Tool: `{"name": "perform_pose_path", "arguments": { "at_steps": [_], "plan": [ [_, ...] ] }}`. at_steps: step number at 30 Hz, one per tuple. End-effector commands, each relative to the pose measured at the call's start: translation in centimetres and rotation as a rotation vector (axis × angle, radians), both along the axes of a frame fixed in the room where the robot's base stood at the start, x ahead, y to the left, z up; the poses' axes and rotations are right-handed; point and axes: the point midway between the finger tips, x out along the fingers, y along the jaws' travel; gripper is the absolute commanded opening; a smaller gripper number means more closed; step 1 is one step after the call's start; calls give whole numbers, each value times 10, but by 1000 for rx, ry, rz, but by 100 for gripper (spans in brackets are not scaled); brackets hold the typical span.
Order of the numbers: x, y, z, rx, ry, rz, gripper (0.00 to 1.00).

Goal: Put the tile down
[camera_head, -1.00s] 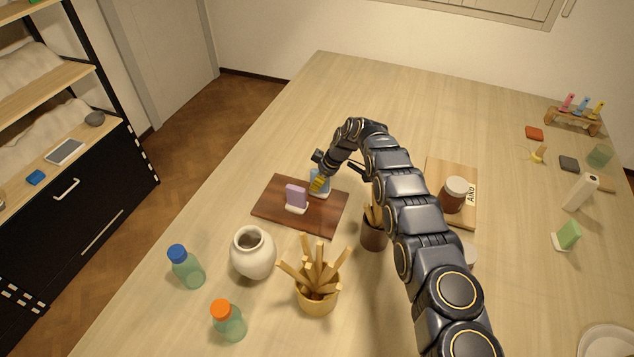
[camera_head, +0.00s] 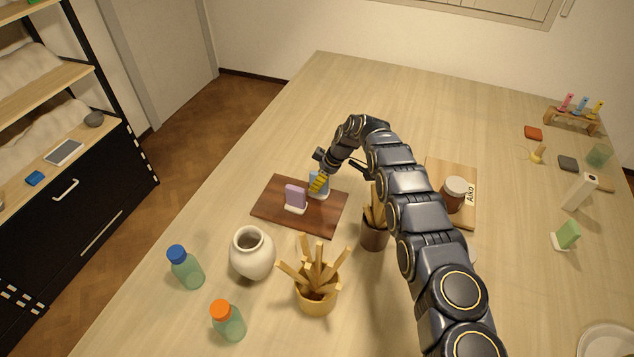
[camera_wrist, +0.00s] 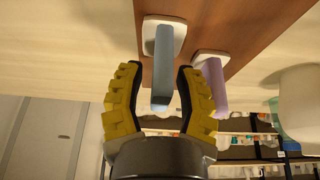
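A light blue tile (camera_head: 324,184) stands upright in a white stand on the dark brown board (camera_head: 272,216). It also shows in the wrist view (camera_wrist: 162,65), with its white stand (camera_wrist: 178,32) on the board. My gripper (camera_head: 317,182) has yellow fingers and is around the blue tile. In the wrist view my gripper (camera_wrist: 160,75) is open, with one finger on each side of the tile and a visible gap between tile and pads. A purple tile (camera_head: 294,195) stands in its own white stand beside it, close to one finger in the wrist view (camera_wrist: 212,82).
A white vase (camera_head: 251,256), a yellow pot of wooden tools (camera_head: 316,297), a brown cup of tools (camera_head: 374,236) and two capped bottles (camera_head: 187,270) (camera_head: 229,322) stand in front of the board. A jar (camera_head: 453,194) is to the right. The table's far middle is clear.

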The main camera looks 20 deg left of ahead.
Motion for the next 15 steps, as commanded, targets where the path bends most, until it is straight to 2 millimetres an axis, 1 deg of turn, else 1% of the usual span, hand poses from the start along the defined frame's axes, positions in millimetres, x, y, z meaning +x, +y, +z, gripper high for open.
{"name": "perform_pose_path", "arguments": {
  "at_steps": [1, 3, 9, 15],
  "plan": [
    [1, -3, 10, 1, -5, -1, 34],
    [0, -9, 20, -2, -1, -2, 34],
    [1, -25, 60, -1, -6, -2, 34],
    [0, -37, 88, -1, -2, -2, 34]
  ]
}}
